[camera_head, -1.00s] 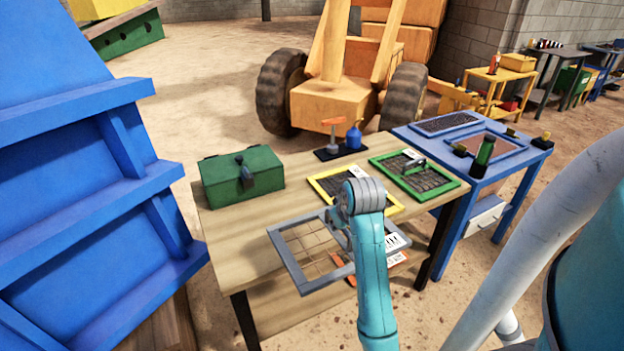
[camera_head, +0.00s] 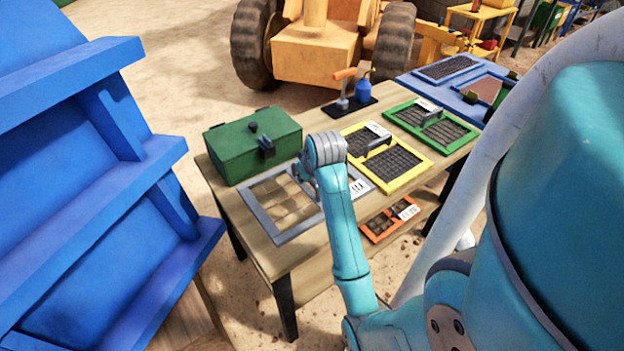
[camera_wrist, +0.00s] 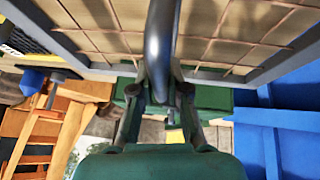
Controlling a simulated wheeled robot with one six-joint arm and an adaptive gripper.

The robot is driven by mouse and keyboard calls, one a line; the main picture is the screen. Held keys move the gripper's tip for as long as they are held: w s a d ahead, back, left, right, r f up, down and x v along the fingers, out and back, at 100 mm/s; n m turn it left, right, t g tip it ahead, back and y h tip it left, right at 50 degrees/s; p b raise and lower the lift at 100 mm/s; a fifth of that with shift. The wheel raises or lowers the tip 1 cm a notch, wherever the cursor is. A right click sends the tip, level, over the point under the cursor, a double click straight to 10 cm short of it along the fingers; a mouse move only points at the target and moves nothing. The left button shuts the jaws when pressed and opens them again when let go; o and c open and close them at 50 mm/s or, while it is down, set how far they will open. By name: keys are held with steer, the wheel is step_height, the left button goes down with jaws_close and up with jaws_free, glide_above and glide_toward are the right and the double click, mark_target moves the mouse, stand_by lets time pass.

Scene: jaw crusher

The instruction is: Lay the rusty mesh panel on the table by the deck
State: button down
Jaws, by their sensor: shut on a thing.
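The rusty mesh panel (camera_head: 300,229) has a grey frame, thin brown wires and a white label. In the head view it is flat over the front left of the wooden table (camera_head: 262,248); I cannot tell whether it touches the top. My gripper (camera_wrist: 167,88) is shut on the panel's dark curved handle (camera_wrist: 160,40), as the wrist view shows. The mesh (camera_wrist: 232,22) spans the top of that view, with wood behind it. In the head view my wrist hides the handle and part of the panel.
A green box (camera_head: 252,148) stands just behind the panel. Yellow (camera_head: 410,181) and green (camera_head: 458,148) framed panels lie to its right. An orange panel (camera_head: 378,230) is lower down. A large blue ribbed structure (camera_head: 130,170) rises at left. Tools (camera_head: 345,100) stand at the back.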

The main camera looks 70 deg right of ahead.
mark_target(307, 189)
steer(key=shift+f, duration=3)
steer(key=shift+f, duration=0.1)
steer(key=c, duration=1.2)
jaws_free()
steer(key=shift+o, duration=0.2)
